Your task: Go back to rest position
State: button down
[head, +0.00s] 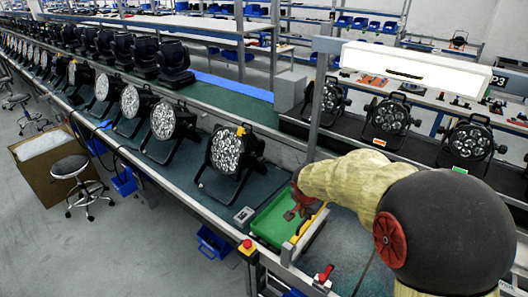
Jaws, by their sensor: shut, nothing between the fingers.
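My arm comes in from the lower right and reaches left along the bench. My gripper (293,213), dark red, is at the arm's far end, over a green tray (263,231) with a yellow edge on its right side. The gripper is shut and looks empty. It is small here, and I cannot tell whether its tips touch the tray. My arm hides part of the bench to the right.
The nearest par can (228,150) stands left of the tray on the long bench, with several more behind it. Others, like this par can (388,115), stand on the right-hand line. A red button (247,244) sits at the bench's front edge. An upright post rises behind the tray.

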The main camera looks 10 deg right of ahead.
jog(key=s+a+n+g, duration=0.2)
jog(key=s+n, duration=0.4)
jog(key=s, duration=0.4)
jog(key=s+a+r+n+t+y+b, duration=0.1)
jog(key=s+a+r+n, duration=0.1)
jog(key=s+a+r, duration=0.2)
jog(key=s+a+r+n+t+y+b, duration=0.1)
jog(key=s+a+r+n+t+b, duration=0.1)
jog(key=s+a+r, duration=0.3)
jog(key=s+r+n, duration=0.1)
jog(key=s+r, duration=0.3)
jog(key=s, duration=0.4)
jog(key=shift+s+r+n+y, duration=0.3)
jog(key=shift+s+r, duration=0.1)
